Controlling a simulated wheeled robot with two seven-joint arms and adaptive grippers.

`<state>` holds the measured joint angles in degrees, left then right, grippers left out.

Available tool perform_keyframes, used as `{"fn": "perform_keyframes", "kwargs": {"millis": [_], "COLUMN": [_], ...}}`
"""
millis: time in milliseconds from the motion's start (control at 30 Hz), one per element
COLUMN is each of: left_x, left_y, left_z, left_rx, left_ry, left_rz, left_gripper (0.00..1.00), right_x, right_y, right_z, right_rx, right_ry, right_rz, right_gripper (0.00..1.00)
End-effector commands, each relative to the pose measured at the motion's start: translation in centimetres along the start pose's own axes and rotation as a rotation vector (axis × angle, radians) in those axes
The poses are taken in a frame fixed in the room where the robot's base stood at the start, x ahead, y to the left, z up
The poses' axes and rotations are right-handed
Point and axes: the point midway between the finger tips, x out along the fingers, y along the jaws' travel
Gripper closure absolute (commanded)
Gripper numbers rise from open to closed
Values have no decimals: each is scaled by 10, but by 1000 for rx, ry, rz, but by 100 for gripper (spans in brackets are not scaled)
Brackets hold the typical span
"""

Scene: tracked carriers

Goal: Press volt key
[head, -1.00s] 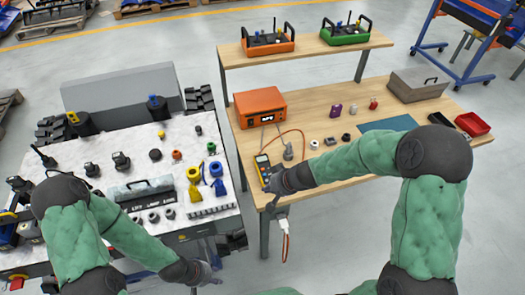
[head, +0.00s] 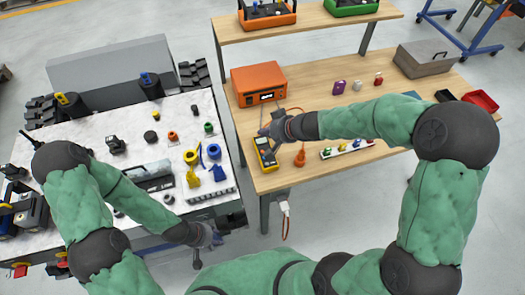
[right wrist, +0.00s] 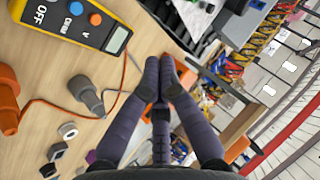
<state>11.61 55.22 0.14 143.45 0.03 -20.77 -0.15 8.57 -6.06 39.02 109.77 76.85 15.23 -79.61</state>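The yellow and black multimeter (head: 265,153) lies on the wooden table near its left edge. In the right wrist view its face (right wrist: 76,24) shows a blue key beside the OHM label and an orange key (right wrist: 95,19) beside the V label. Its grey screen (right wrist: 117,40) is at the end nearer my fingers. My right gripper (head: 268,129) is at the far end of the multimeter; in its wrist view the fingertips (right wrist: 165,68) are together, empty and apart from the keys. My left gripper (head: 214,239) hangs low by the white bench's front edge; its fingers are too small to judge.
An orange instrument box (head: 258,86) stands behind the multimeter. A grey probe (right wrist: 88,94) and an orange plug (head: 300,158) with its cable lie beside it. A white strip with coloured pieces (head: 347,149) is further right. The white bench (head: 185,115) at left holds several parts.

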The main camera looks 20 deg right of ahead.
Motion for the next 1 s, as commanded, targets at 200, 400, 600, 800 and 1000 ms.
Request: {"fn": "perform_keyframes", "kwargs": {"millis": [200, 400, 600, 800, 1000], "left_x": [20, 36, 54, 65, 67], "left_y": [-7, -13, -19, -23, -24], "left_z": [-1, -2, -2, -3, -3], "left_rx": [0, 0, 0, 0, 0], "left_ry": [0, 0, 0, 0, 0], "left_rz": [0, 0, 0, 0, 0], "left_gripper": [60, 60, 60, 60, 60], "right_x": [20, 38, 51, 57, 58], "right_y": [15, 28, 37, 42, 43], "right_z": [15, 28, 37, 42, 43], "right_rx": [3, 3, 0, 0, 1], "right_ry": [-2, -1, 0, -1, -1], "right_rz": [1, 1, 1, 1, 1], "right_gripper": [100, 100, 100, 100, 100]}}
